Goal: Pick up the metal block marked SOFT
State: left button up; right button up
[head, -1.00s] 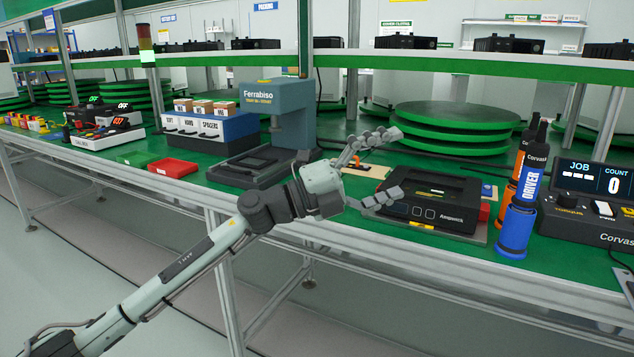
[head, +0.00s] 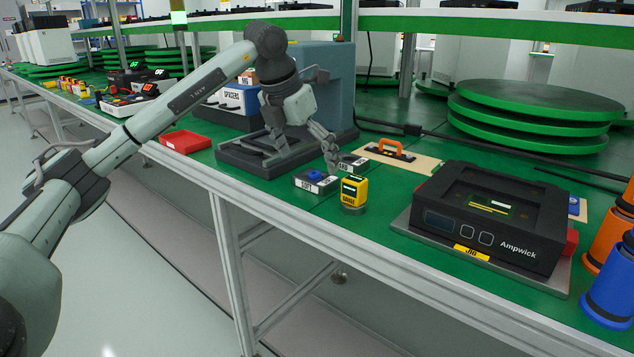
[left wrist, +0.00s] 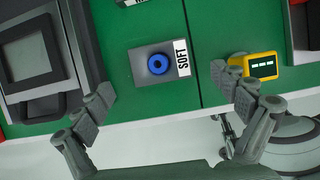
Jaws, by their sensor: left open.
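The metal block marked SOFT (head: 316,183) lies on the green bench, grey with a blue round knob on top and a white label on one side. In the left wrist view the SOFT block (left wrist: 147,76) lies ahead of and between the fingers, its label turned sideways. My left gripper (head: 325,110) is open above the bench, behind and above the block. Its fingers also show in the left wrist view (left wrist: 168,110), apart and empty, not touching the block. My right gripper is not in view.
A yellow gauge (head: 354,193) stands close right of the block. A second labelled block (head: 352,165) sits just behind. A black fixture (head: 235,158) is at left, a black Ampwick jig (head: 495,215) at right. The bench's front edge is near.

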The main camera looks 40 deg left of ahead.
aim_at(315, 173)
pick_arm(q)
jog(key=shift+x, duration=1.95)
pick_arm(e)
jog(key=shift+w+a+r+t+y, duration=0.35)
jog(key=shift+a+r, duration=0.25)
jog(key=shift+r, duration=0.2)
pick_arm(q)
jog(key=shift+w, duration=0.1)
jog(key=shift+r, duration=0.1)
jog(key=c, duration=1.4)
